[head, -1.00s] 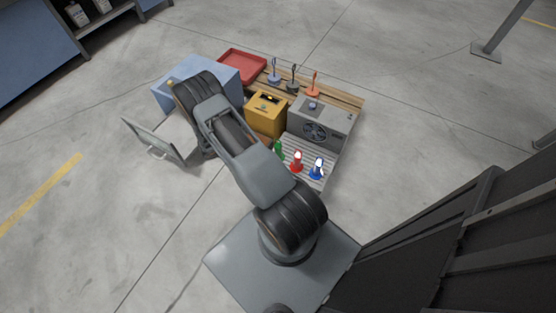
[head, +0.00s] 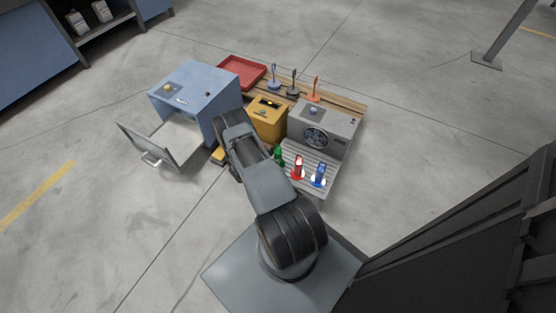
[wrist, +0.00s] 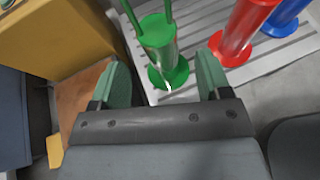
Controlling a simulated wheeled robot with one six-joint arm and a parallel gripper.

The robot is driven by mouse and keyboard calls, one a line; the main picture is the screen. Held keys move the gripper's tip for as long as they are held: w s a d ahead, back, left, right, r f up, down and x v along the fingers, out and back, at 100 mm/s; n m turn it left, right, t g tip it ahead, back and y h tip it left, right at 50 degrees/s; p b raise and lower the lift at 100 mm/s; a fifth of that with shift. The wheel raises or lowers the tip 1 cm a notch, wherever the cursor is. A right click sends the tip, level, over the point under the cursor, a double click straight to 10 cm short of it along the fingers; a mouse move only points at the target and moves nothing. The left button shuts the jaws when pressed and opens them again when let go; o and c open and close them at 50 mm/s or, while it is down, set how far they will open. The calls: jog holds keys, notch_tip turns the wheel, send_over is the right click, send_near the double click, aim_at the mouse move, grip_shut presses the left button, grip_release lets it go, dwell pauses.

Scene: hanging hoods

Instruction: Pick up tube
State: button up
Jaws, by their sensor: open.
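Three tubes on round bases stand upright on a grey slatted rack. The green tube (head: 279,156) is at the left, the red tube (head: 298,168) in the middle and the blue tube (head: 319,174) at the right. In the wrist view my gripper (wrist: 160,75) is open. The green tube (wrist: 159,45) shows ahead, between the directions of the two fingers, and I see no contact. The red tube (wrist: 240,30) and the blue tube (wrist: 284,18) are right of the fingers. In the head view my arm hides the gripper. The task does not say which tube.
A yellow box (head: 267,116) stands behind the green tube, and a grey fan unit (head: 323,128) stands behind the rack (head: 318,148). A blue cabinet (head: 190,88) has its door (head: 147,142) open at the left. A red tray (head: 242,70) lies at the back.

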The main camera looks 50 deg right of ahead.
aim_at(275, 156)
jog(key=shift+b+x, duration=1.1)
jog(key=shift+x, duration=1.6)
jog(key=shift+c, duration=0.3)
jog(key=c, duration=1.1)
